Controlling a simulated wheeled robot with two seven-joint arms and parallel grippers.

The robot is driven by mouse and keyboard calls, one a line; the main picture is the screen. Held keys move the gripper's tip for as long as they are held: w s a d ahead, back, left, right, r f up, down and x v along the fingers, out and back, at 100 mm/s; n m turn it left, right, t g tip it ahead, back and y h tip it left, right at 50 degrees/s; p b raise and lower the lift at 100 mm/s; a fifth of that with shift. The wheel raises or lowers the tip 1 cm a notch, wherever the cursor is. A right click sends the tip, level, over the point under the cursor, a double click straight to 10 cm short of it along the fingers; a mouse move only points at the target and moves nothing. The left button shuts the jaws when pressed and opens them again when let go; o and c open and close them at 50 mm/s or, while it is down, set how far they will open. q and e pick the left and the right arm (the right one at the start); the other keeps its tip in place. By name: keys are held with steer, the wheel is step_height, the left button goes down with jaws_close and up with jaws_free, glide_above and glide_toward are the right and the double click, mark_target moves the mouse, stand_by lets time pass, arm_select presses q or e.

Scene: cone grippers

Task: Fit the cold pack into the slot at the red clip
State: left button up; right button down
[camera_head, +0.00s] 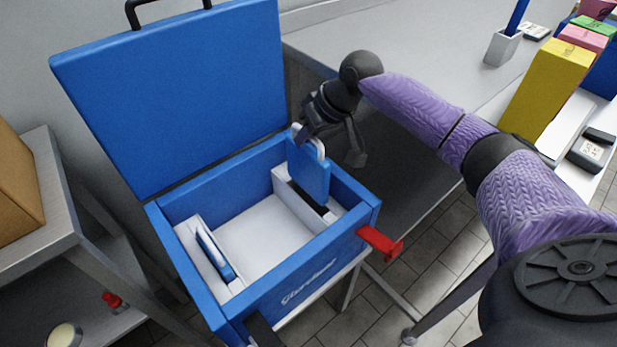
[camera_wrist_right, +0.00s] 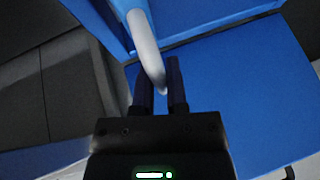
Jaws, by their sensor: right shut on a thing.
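The cold pack (camera_head: 308,175) is a blue slab with a white loop handle. My right gripper (camera_head: 329,140) is shut on the handle (camera_wrist_right: 148,52), which passes between its fingers in the wrist view. The pack hangs roughly upright over the slot (camera_head: 322,211) in the white holder at the box's right side. I cannot tell whether its lower edge is inside the slot. The red clip (camera_head: 381,243) sticks out from the box's right front corner, near this slot. My left gripper is not in view.
The blue box (camera_head: 277,285) is open, its lid (camera_head: 175,95) raised behind. Another blue pack (camera_head: 215,254) sits in the left holder. The box's white floor (camera_head: 262,226) between the holders is clear. A grey bench (camera_head: 420,45) stands behind, and a shelf (camera_head: 45,230) on the left.

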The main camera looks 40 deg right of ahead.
mark_target(307, 178)
step_height(307, 178, down, 8)
steer(key=b, duration=0.3)
step_height(307, 178, down, 4)
steer(key=b, duration=0.3)
steer(key=shift+f, duration=0.15)
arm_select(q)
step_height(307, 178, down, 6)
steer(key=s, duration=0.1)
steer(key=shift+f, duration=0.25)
arm_select(e)
steer(key=c, duration=0.7)
jaws_free()
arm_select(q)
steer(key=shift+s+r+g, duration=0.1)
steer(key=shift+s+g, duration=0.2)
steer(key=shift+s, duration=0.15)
arm_select(e)
steer(key=shift+o, duration=0.2)
